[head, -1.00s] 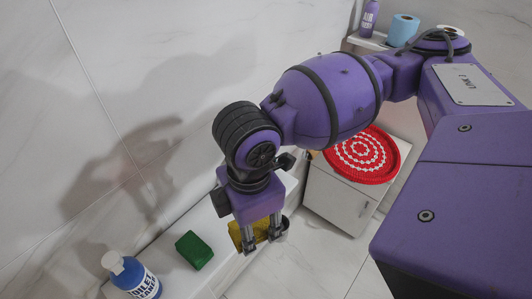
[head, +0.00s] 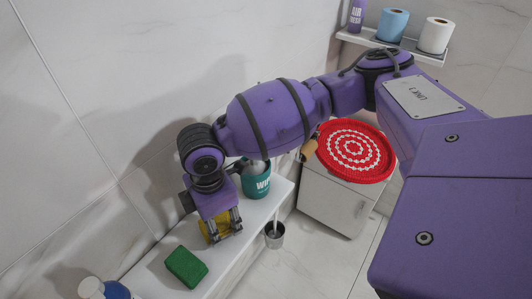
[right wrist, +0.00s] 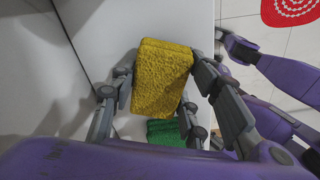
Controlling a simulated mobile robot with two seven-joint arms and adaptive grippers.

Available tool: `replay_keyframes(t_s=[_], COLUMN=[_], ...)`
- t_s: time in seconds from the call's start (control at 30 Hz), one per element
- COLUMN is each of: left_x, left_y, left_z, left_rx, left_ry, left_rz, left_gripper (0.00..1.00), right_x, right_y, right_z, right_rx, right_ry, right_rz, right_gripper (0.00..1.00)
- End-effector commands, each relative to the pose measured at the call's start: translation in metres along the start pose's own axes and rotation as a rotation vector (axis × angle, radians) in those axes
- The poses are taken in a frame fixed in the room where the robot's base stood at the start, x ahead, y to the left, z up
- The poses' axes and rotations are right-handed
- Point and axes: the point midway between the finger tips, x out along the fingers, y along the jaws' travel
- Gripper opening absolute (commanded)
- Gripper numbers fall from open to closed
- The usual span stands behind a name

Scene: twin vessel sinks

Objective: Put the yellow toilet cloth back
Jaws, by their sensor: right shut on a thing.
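The yellow cloth (head: 209,229) is a thick, rough block. My right gripper (head: 222,229) is shut on it, over the white ledge (head: 258,215) along the wall. In the right wrist view the yellow cloth (right wrist: 161,78) sits between the two fingers (right wrist: 156,92). A similar green block (head: 186,267) lies on the ledge just nearer than the gripper; it also shows partly hidden below the yellow cloth in the right wrist view (right wrist: 164,131). I cannot tell whether the yellow cloth touches the ledge. My left gripper is not seen in the head view.
A teal wipes tub (head: 257,184) stands on the ledge beyond the gripper. A blue cleaner bottle (head: 116,290) stands at the near end. A metal brush holder (head: 274,237) is beside the ledge. A white cabinet (head: 335,203) carries a red-and-white round mat (head: 355,151). Rolls stand on a shelf (head: 433,57).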

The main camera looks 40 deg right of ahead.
Motion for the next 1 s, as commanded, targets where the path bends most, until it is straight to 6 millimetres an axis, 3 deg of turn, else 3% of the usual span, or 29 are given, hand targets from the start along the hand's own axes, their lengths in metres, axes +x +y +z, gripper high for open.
replay_keyframes(t_s=[0.07,0.47,0.5,0.6,1.0], left_x=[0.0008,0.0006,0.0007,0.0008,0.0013], left_y=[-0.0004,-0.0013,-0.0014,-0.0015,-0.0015], left_z=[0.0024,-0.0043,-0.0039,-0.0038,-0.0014], left_rx=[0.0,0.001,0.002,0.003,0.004], left_ry=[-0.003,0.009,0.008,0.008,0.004], left_rz=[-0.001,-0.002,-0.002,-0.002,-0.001], left_gripper=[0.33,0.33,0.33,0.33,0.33], right_x=[0.0127,0.017,0.0171,0.0173,0.0124], right_y=[-0.0032,-0.0039,-0.0038,-0.0039,-0.0023], right_z=[0.0015,0.0015,0.0015,0.0016,0.0014], right_rx=[0.002,0.003,0.003,0.003,0.001], right_ry=[-0.002,-0.002,-0.001,-0.002,-0.002], right_rz=[-0.009,-0.009,-0.009,-0.01,-0.005], right_gripper=[0.22,0.22,0.47,0.6,0.61])
